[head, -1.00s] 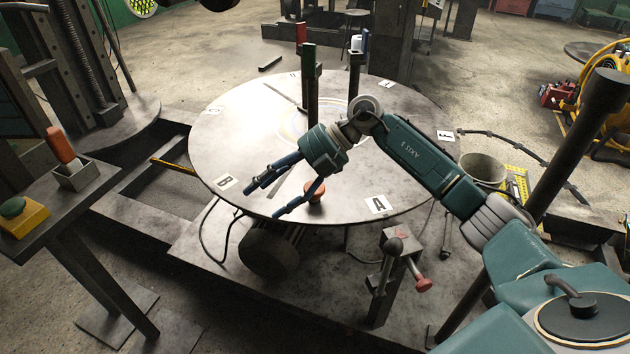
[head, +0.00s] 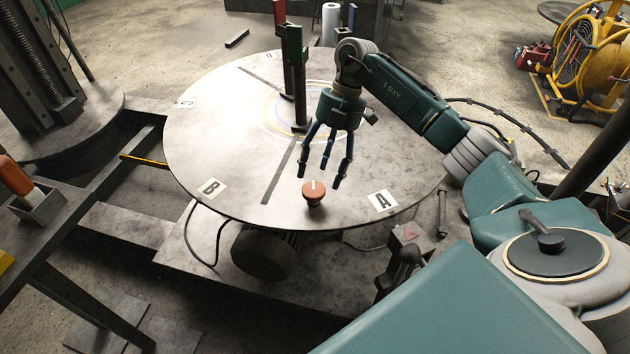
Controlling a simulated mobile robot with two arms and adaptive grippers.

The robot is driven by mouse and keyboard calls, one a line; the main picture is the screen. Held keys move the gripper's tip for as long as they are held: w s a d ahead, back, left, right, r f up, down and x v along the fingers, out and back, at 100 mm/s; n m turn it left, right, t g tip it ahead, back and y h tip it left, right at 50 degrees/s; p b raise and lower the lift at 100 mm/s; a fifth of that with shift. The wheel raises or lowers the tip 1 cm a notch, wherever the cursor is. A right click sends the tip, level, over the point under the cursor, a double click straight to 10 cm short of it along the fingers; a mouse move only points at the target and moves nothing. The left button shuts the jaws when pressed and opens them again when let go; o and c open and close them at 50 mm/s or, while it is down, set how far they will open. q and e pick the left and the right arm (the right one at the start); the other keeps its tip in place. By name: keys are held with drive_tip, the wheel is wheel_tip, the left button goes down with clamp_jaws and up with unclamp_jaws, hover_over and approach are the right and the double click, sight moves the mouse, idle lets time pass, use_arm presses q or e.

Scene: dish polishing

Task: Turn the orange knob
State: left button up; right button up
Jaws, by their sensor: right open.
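The orange knob (head: 313,194) with a pale pointer line stands on the near edge of the round metal table (head: 225,145), between the labels B (head: 212,188) and A (head: 382,201). My right gripper (head: 325,175) points down just above and behind the knob. Its dark blue fingers are spread open and empty. I see a small gap between the fingertips and the knob, though the exact height is hard to judge. My left gripper is not in view.
Red and green upright posts (head: 296,60) stand on the table behind my gripper. A white roll (head: 331,24) stands farther back. A stand with an orange-handled item (head: 15,176) is at the left. A yellow hose reel (head: 590,50) is at the far right.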

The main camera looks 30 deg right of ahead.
sight(314, 189)
drive_tip(key=x, duration=0.3)
drive_tip(key=shift+w+f, duration=0.1)
drive_tip(key=shift+w, duration=0.15)
drive_tip(key=shift+p+x, duration=0.3)
drive_tip(key=shift+x, duration=0.65)
drive_tip(key=c, duration=1.1)
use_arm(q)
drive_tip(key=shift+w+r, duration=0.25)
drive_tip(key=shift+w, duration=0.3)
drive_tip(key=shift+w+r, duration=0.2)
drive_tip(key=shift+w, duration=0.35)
use_arm(e)
drive_tip(key=shift+c, duration=0.2)
